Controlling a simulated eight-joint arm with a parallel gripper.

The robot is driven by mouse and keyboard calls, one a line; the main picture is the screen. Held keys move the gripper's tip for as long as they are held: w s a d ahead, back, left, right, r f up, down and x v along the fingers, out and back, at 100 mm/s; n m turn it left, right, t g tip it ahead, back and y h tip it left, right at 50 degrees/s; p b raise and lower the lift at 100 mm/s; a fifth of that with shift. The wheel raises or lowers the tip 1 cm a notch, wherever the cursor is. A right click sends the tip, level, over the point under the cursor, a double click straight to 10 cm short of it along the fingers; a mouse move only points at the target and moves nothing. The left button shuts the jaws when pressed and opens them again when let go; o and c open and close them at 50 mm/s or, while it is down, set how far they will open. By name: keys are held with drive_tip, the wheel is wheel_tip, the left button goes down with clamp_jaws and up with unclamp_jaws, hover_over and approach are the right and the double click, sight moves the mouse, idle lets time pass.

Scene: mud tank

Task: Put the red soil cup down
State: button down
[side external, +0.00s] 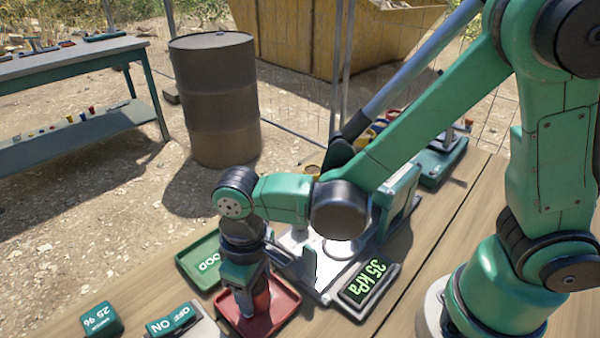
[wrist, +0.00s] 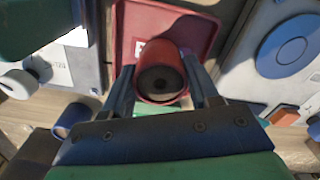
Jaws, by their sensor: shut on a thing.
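The red soil cup (wrist: 160,72) is between the two fingers of my gripper (wrist: 160,95) in the wrist view, and the fingers are shut on it. Its round dark end faces the wrist camera. In the side external view my gripper (side external: 245,298) points down over the red tray (side external: 283,300), and a small part of the red cup (side external: 262,303) shows beside the fingers. In the wrist view the red tray (wrist: 195,25) lies behind the cup. I cannot tell whether the cup's underside touches the tray.
A green tray (side external: 200,262) lies beside the red one. A device with a "35 kPa" display (side external: 367,288) stands close on the right. A barrel (side external: 215,100) stands behind the table.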

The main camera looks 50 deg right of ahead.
drive_tip(key=shift+f, duration=0.35)
drive_tip(key=shift+c, duration=1.1)
unclamp_jaws()
drive_tip(key=shift+f, duration=0.1)
wheel_tip(320, 180, up, 12)
drive_tip(key=d+m+t, duration=0.4)
drive_tip(key=d+t, duration=0.3)
drive_tip(key=d, duration=0.9)
drive_tip(key=shift+w+d+m, duration=0.15)
drive_tip(key=shift+w+m, duration=0.15)
drive_tip(key=shift+w, duration=0.05)
